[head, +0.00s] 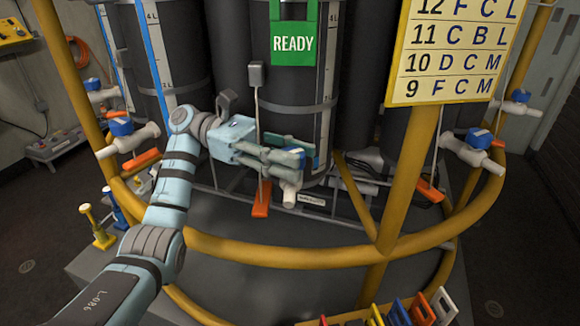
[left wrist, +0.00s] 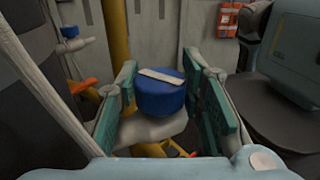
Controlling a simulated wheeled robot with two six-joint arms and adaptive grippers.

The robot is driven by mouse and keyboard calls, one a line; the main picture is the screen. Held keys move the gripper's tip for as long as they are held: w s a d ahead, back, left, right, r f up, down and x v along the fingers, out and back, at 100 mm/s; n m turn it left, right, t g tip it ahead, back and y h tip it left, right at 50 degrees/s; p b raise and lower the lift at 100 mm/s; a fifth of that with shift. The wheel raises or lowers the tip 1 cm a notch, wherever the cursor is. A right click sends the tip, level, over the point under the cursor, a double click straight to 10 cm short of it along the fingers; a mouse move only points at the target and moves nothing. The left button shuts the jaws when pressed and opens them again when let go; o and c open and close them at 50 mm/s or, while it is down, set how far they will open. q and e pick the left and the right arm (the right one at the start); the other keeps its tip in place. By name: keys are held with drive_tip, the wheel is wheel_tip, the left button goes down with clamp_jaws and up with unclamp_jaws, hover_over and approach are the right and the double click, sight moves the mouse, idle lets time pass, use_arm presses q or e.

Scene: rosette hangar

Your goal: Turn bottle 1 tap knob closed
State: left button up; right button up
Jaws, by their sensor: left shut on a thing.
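The tap knob (left wrist: 161,97) is a round blue cap with a pale bar across its top, on a white tap body (left wrist: 150,133). In the left wrist view the bar runs mostly left to right, slightly lower at its right end. My left gripper (head: 292,157) is shut on this knob, its teal pads on either side of it. In the head view the gripper's fingers hide most of the knob, and the white tap (head: 290,176) shows below them. It is on the dark bottle (head: 290,90) with the green READY sign (head: 293,43). My right gripper is not in view.
A yellow rail (head: 270,252) curves in front of the bottles, with a yellow post (head: 408,185) at right. A lettered board (head: 452,50) hangs at upper right. Other blue-knobbed taps (head: 122,127) stand left and right. An orange tag (head: 262,198) hangs below my gripper.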

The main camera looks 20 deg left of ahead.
use_arm(q)
drive_tip(key=shift+f+g, duration=0.15)
drive_tip(key=shift+g, duration=0.15)
drive_tip(key=o, duration=1.2)
wheel_tip(320, 180, up, 10)
drive_tip(key=shift+r, duration=0.1)
